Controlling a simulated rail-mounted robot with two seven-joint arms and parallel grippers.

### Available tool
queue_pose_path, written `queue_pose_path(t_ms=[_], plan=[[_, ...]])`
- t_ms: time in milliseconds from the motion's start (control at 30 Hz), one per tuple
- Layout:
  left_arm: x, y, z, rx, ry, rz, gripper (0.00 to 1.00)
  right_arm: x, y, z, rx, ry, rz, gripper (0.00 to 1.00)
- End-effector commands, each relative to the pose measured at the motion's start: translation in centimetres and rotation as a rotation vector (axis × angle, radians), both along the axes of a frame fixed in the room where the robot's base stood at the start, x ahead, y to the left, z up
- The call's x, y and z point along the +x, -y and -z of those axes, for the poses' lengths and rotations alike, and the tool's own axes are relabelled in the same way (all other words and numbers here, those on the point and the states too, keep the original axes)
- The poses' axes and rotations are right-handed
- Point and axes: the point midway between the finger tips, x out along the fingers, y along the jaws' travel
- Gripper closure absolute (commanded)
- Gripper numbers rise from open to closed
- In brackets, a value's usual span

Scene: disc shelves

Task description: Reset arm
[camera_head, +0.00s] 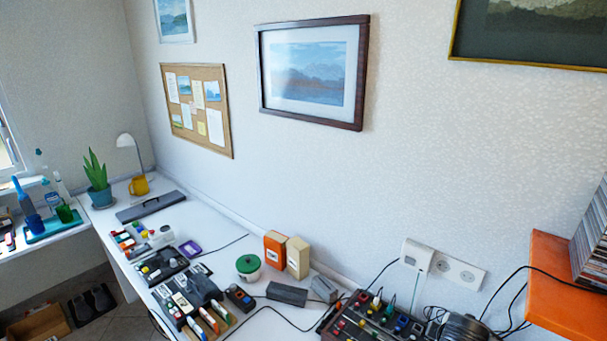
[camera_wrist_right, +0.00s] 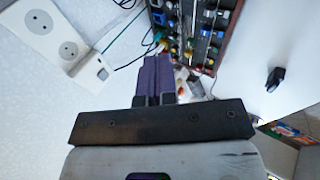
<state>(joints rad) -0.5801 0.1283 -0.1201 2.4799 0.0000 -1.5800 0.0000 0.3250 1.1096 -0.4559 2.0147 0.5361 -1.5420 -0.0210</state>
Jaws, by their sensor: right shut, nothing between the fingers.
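My right gripper (camera_wrist_right: 158,78) shows in the right wrist view. Its two purple fingers are together with nothing between them. Its tips are near the edge of a mixer-like board (camera_wrist_right: 195,30) with coloured knobs; I cannot tell whether they touch it. My left gripper is in neither view. No arm shows in the head view.
In the head view, the white desk (camera_head: 215,255) carries a knobbed board (camera_head: 375,318), orange (camera_head: 275,250) and cream (camera_head: 298,257) boxes, a lidded pot (camera_head: 248,268), cables and small items. An orange shelf (camera_head: 565,290) holds a stack of cases (camera_head: 592,240) at right. Wall sockets (camera_head: 458,272) sit behind.

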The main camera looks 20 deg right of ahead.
Motion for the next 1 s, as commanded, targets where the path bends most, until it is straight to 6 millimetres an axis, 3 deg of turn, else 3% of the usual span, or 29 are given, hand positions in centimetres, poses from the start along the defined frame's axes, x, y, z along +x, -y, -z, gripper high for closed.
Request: queue_pose_path(t_ms=[33,167,267,400,633,800,1000], plan=[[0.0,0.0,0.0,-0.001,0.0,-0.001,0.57,0.3,-2.6,-0.3,0.005,0.061,-0.034,1.0],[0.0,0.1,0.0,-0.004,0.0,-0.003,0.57,-0.3,-7.9,-0.6,0.034,0.197,-0.076,1.0],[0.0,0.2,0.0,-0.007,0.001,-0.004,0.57,-1.9,-11.8,-0.1,0.095,0.275,-0.078,1.0],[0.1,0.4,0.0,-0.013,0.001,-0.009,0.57,-5.9,-16.5,1.6,0.226,0.33,-0.026,1.0],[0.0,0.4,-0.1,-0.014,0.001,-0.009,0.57,-13.6,-21.4,6.4,0.461,0.238,0.134,1.0],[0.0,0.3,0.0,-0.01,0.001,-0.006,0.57,-18.6,-23.5,10.2,0.554,0.114,0.244,1.0],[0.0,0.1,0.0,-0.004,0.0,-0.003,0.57,-24.2,-25.2,13.4,0.597,-0.026,0.322,1.0]])
